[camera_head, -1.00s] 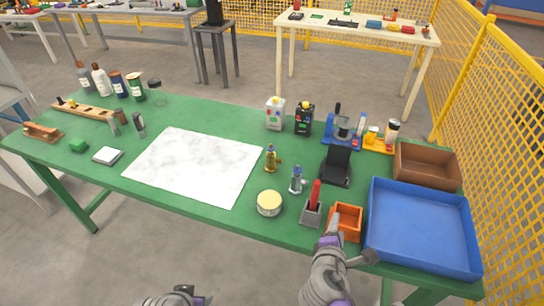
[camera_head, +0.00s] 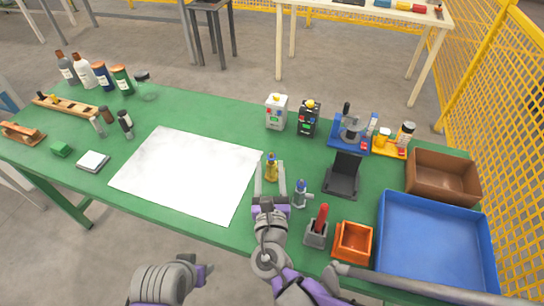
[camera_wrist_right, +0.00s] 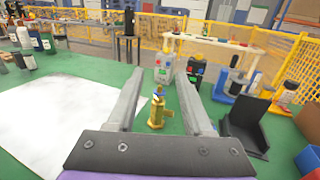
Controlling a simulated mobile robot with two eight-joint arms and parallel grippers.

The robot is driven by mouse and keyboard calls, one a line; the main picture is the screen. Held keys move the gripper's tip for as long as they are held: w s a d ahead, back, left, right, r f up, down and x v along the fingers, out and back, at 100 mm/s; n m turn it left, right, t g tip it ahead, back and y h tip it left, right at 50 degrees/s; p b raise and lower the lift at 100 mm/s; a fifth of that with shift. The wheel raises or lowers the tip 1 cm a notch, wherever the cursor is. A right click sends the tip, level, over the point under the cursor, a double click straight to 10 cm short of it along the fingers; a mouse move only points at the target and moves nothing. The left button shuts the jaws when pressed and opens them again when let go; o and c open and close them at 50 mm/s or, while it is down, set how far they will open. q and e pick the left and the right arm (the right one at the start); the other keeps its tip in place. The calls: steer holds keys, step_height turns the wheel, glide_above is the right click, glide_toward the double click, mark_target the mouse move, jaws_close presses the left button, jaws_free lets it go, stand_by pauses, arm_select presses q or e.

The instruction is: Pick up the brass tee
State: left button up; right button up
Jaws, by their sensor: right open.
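The brass tee (camera_head: 271,168) stands upright on the green table, at the right edge of the white sheet. My right gripper (camera_head: 270,180) is open, with one finger on each side of the tee in the head view. In the right wrist view the tee (camera_wrist_right: 157,110) shows between the two spread fingers (camera_wrist_right: 160,78), apart from both. My left arm's end (camera_head: 203,273) is low at the front edge of the table; its fingers are not clear.
A silver fitting (camera_head: 301,194) stands close to the right of my right gripper. A red-handled tool in a grey block (camera_head: 317,233), an orange bin (camera_head: 353,243) and a black stand (camera_head: 342,178) are farther right. The white sheet (camera_head: 186,170) is bare.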

step_height(320, 180, down, 4)
steer(key=w+b, duration=0.1)
steer(key=b, duration=0.5)
glide_toward(272, 159)
steer(key=shift+a, duration=0.35)
steer(key=shift+w+f, duration=0.2)
steer(key=shift+w, duration=0.05)
steer(key=w, duration=0.5)
steer(key=shift+w, duration=0.15)
steer(key=w, duration=0.5)
steer(key=shift+w+d+b, duration=0.1)
steer(key=shift+d+b, duration=0.05)
steer(key=shift+b, duration=0.25)
arm_select(q)
step_height(272, 159, down, 9)
steer(key=shift+w, duration=0.15)
arm_select(e)
jaws_close()
